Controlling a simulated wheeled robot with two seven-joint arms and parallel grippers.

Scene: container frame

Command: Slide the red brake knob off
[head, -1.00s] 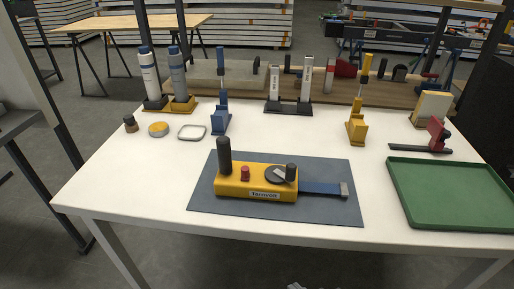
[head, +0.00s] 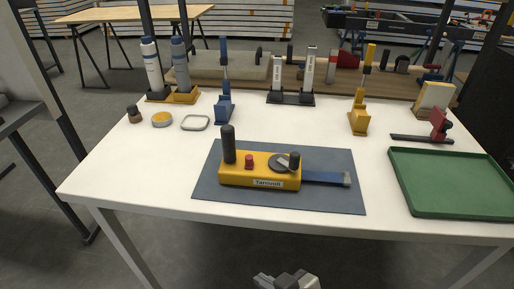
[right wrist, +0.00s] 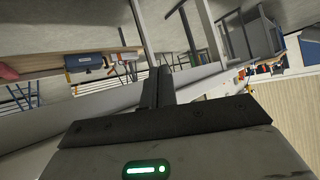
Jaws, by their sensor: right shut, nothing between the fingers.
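The red brake knob (head: 249,162) stands upright on top of the yellow tool body (head: 233,178), between a tall black handle (head: 228,145) and a dark disc with a grey lever (head: 281,163). A blue bar (head: 322,177) sticks out of the body's right end. The tool lies on a dark grey mat (head: 330,203). My right gripper (head: 288,279) is at the bottom edge of the head view, below the table's front edge and well apart from the knob. Its fingers are shut and empty in the right wrist view (right wrist: 158,88). My left gripper is not in view.
A green tray (head: 450,210) is at the right of the white table (head: 130,180). A red-and-black clamp (head: 437,126), blue (head: 224,108) and yellow (head: 359,119) holders, bottles (head: 152,70) and small tins (head: 162,119) stand behind. The front-left tabletop is clear.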

